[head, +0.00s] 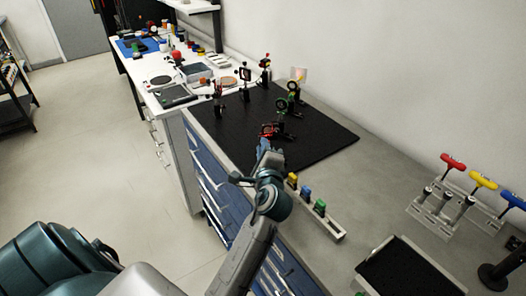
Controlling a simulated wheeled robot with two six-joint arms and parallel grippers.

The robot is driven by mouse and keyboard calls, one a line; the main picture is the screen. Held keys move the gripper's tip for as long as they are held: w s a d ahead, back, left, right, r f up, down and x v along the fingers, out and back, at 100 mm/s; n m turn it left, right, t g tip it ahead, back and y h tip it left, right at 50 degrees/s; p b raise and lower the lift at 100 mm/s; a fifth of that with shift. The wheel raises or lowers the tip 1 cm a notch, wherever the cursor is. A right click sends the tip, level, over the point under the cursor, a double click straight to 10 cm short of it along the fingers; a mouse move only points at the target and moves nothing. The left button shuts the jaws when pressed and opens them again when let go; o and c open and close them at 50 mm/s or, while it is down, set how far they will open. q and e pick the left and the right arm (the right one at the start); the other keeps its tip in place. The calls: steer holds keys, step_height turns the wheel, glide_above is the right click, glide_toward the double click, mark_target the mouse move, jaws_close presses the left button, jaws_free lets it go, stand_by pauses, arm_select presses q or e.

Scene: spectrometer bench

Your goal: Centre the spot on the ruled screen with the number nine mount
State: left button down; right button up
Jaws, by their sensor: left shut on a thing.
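A black optics board (325,145) lies on the bench with several dark posted mounts on it. My left gripper (269,146) reaches over the board's front edge, shut on part of a dark mount with red on it (269,129); the gripper hides much of the contact. Behind it stand mounts with round rings (281,104) and green parts. A small pale plate with an orange tint (298,73), perhaps the ruled screen, stands at the board's back edge. Its ruling, any spot and the mount numbers are too small to read. My right gripper is not in view.
A rail with yellow, blue and green pieces (318,213) lies right of my left arm. A rack of red, yellow and blue-handled drivers (453,198) and a dark-lined tray (405,272) stand farther right. A cluttered white table (160,100) adjoins at the far left.

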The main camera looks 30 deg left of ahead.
arm_select(q)
steer(key=shift+r, duration=0.15)
stand_by(0.4)
steer(key=c, duration=1.4)
jaws_free()
steer(key=shift+w, duration=0.1)
steer(key=shift+o, duration=0.2)
steer(key=shift+a, duration=0.1)
